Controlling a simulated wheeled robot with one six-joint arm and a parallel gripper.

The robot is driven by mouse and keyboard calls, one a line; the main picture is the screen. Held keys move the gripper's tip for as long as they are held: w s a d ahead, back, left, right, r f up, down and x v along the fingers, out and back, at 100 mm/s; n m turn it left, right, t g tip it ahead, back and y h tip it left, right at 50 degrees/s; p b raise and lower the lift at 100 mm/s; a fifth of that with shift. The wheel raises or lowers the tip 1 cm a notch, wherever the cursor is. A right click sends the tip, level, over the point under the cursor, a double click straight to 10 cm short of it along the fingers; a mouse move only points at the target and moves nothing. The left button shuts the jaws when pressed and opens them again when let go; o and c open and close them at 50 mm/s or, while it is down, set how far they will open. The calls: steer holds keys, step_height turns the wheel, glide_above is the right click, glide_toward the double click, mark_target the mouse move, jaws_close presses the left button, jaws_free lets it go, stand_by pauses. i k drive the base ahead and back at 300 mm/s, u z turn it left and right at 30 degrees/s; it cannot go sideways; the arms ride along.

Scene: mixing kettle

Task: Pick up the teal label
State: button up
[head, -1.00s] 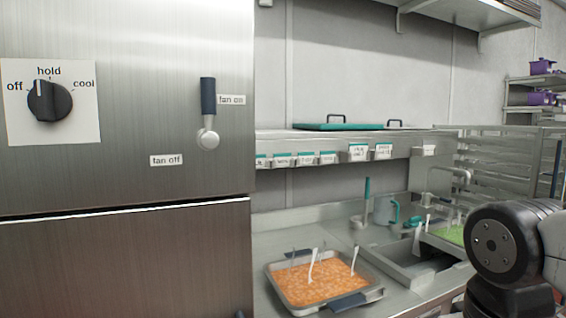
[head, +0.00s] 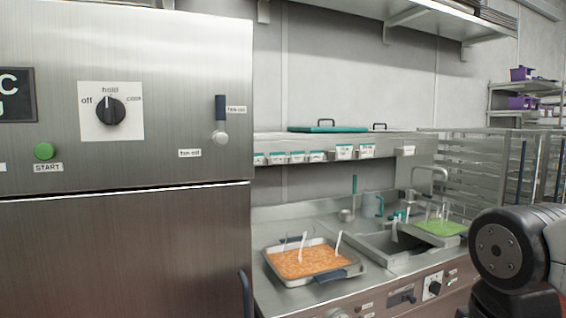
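Several small labels with teal upper edges sit in a row along the front edge of the steel shelf (head: 385,143). Smaller ones, such as this teal label (head: 297,157), are at the left. Two larger teal-topped labels (head: 344,152) hang nearer the middle. Their writing is too small to read, and I cannot tell which one is the task's label. Part of my arm (head: 510,255) shows at the lower right, well away from the labels. My gripper is out of view.
A steel cabinet with a knob (head: 111,111) and a lever (head: 221,120) fills the left. Wire racks (head: 470,160) stand at the right.

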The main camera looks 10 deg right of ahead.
mark_target(277, 157)
steer(key=z, duration=0.5)
steer(key=i, duration=1.2)
steer(key=u, duration=0.2)
